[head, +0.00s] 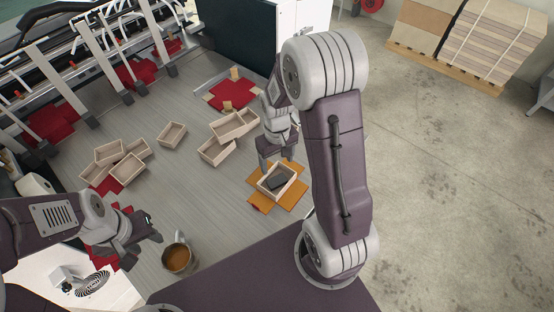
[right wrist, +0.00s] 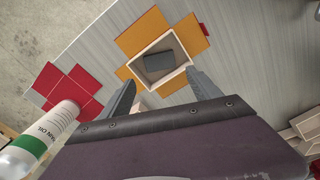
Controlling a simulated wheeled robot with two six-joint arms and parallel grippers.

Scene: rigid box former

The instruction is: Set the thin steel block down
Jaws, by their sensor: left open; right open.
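The thin steel block (right wrist: 159,61) is a dark grey slab lying inside an open wooden box frame on an unfolded orange card blank. It also shows in the head view (head: 277,182). The box frame (right wrist: 183,76) stands upright on the orange blank (right wrist: 189,35). My right gripper (right wrist: 164,88) is open and empty, with its fingers near the frame's near side and apart from the block. In the head view my right gripper (head: 277,163) is just behind the box frame. My left gripper (head: 155,231) appears open and empty, above the bench at the lower left.
A pot of brown glue (head: 178,258) stands near my left gripper. Several empty wooden frames (head: 172,134) sit on the grey bench, with red blanks (head: 232,92) around. A white and green bottle (right wrist: 42,139) is at left in the right wrist view.

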